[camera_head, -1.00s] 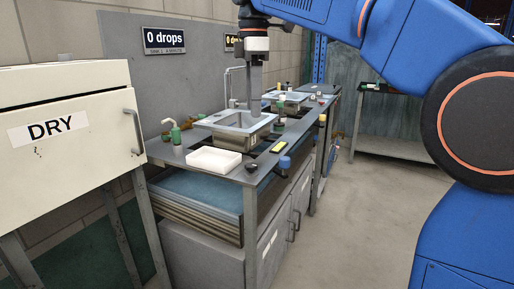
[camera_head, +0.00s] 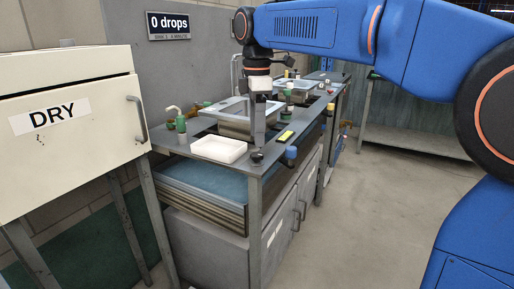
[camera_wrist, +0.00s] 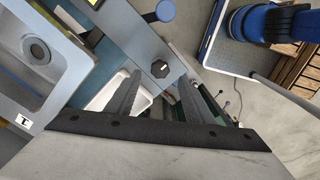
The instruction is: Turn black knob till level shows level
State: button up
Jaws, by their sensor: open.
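The black knob (camera_head: 257,158) stands near the front corner of the grey sink bench. In the wrist view the same knob (camera_wrist: 160,69) is a dark faceted disc, a little beyond and between the tips of my two fingers. My gripper (camera_head: 259,143) points down just above the knob; in the wrist view its fingers (camera_wrist: 160,84) are apart with nothing between them. I cannot tell whether the tips reach down to the knob's height. A small yellow-topped block (camera_head: 286,135), perhaps the level, lies on the bench to the right; its reading is too small to make out.
A white tray (camera_head: 219,149) sits left of the knob, and a metal sink (camera_head: 232,112) behind it. A blue knob (camera_head: 291,154) sticks out at the bench's right edge. A cream cabinet marked DRY (camera_head: 75,135) stands at left. The floor at right is clear.

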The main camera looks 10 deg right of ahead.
aim_at(257, 154)
jog(key=shift+f, duration=2.6)
jog(key=c, duration=1.1)
jog(key=shift+o, duration=0.2)
jog(key=shift+m, duration=0.3)
